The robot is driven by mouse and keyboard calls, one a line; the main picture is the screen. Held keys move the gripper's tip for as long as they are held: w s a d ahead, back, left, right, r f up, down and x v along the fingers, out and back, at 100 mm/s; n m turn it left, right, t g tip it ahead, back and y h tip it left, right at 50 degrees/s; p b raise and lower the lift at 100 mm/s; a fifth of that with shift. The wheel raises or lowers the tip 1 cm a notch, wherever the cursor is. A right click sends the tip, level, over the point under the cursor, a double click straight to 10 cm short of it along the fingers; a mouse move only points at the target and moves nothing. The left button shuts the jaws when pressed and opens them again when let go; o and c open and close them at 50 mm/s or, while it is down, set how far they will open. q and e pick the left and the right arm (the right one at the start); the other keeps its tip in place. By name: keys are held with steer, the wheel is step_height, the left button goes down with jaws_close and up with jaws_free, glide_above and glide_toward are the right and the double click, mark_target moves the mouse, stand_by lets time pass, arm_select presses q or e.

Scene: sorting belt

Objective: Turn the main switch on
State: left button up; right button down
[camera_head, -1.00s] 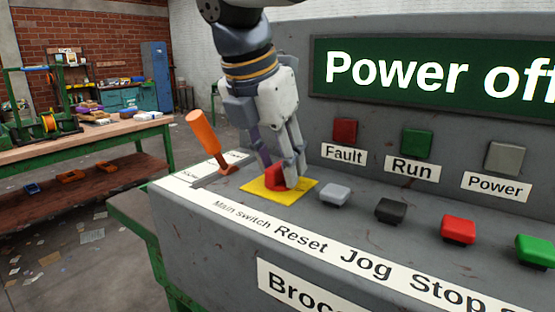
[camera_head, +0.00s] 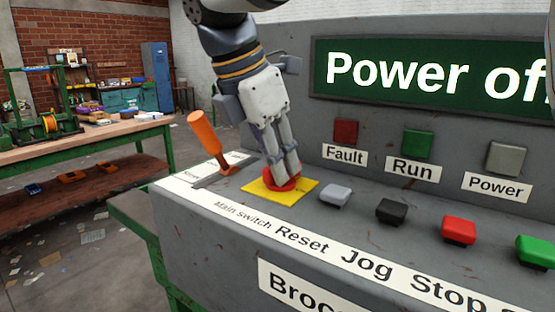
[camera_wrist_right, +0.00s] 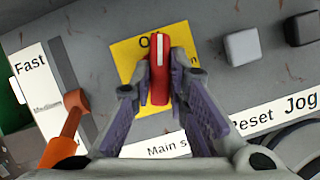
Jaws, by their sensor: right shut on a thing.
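The main switch (camera_wrist_right: 160,85) is a red rotary knob with a white line, on a yellow plate (camera_head: 305,188) above the "Main switch" label. In the right wrist view its handle points up the picture, toward lettering on the plate that is partly hidden. My right gripper (camera_head: 289,172) points down at the panel, and its fingers (camera_wrist_right: 160,72) are shut on the knob's handle from both sides. In the head view the fingers hide most of the knob. The display (camera_head: 440,80) reads "Power off". My left gripper does not show.
An orange lever (camera_head: 203,132) in a slot stands just left of the switch. To the right are a grey button (camera_head: 335,193), a black button (camera_head: 391,210), a red button (camera_head: 458,229) and a green button (camera_head: 537,250). Fault, Run and Power lamps (camera_head: 507,157) sit on the upright panel.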

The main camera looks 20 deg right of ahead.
steer(key=m, duration=0.2)
steer(key=m+g, duration=0.1)
steer(key=shift+w+f+m+g, duration=0.2)
steer(key=shift+m+g, duration=0.1)
steer(key=shift+m, duration=0.1)
steer(key=m+g, duration=0.1)
steer(key=m, duration=0.1)
steer(key=shift+m, duration=0.4)
steer(key=m, duration=0.2)
steer(key=m+g+y, duration=0.1)
steer(key=m, duration=0.1)
steer(key=shift+w+f+g+b, duration=0.15)
steer(key=shift+g+b, duration=0.15)
steer(key=shift+b, duration=0.05)
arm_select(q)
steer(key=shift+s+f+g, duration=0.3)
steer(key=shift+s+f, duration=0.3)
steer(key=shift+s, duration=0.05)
arm_select(e)
steer(key=shift+d+m+g+y, duration=0.1)
steer(key=shift+m+g+y, duration=0.35)
steer(key=shift+m, duration=1.35)
steer(key=c, duration=1.6)
jaws_free()
steer(key=shift+o, duration=0.2)
steer(key=shift+d, duration=0.1)
steer(key=shift+r, duration=0.25)
